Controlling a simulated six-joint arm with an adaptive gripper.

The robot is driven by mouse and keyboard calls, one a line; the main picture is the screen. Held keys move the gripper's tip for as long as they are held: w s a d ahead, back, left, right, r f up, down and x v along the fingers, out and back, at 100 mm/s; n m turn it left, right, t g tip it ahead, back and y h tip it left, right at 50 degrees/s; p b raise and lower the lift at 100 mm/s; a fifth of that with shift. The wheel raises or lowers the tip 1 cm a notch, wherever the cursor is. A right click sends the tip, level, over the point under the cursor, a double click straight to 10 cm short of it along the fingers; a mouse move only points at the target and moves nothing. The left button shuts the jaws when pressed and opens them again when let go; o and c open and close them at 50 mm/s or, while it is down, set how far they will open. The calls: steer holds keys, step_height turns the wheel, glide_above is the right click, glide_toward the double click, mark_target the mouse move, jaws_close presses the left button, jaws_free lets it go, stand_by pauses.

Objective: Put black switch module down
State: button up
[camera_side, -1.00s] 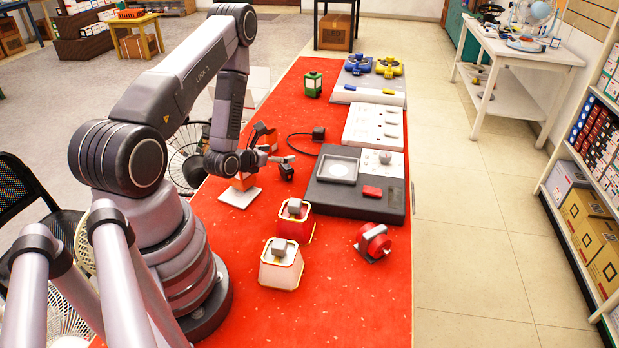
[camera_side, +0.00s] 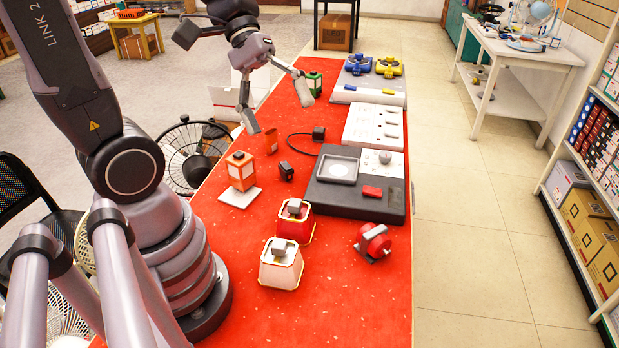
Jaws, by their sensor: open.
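The small black switch module (camera_side: 286,171) sits on the red table top, left of the dark grey panel and right of the orange lantern. Nothing touches it. My gripper (camera_side: 278,110) is open and empty. It is raised above the far left part of the table, well clear of the module, with its two fingers spread wide and pointing down.
An orange lantern (camera_side: 241,171) stands on a white plate beside the module. A small orange cup (camera_side: 271,141) and a black plug with a cable (camera_side: 318,133) lie beyond. The dark grey panel (camera_side: 325,197) is to the right. Red (camera_side: 295,222) and white (camera_side: 281,266) lantern-like holders stand nearer.

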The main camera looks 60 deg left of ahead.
steer(key=s+a+r+m+t+y, duration=0.4)
steer(key=a+m+t+y, duration=0.1)
steer(key=a+m+y, duration=0.2)
steer(key=shift+s+a+r+y, duration=0.2)
steer(key=shift+a+y, duration=0.4)
steer(key=shift+a, duration=0.4)
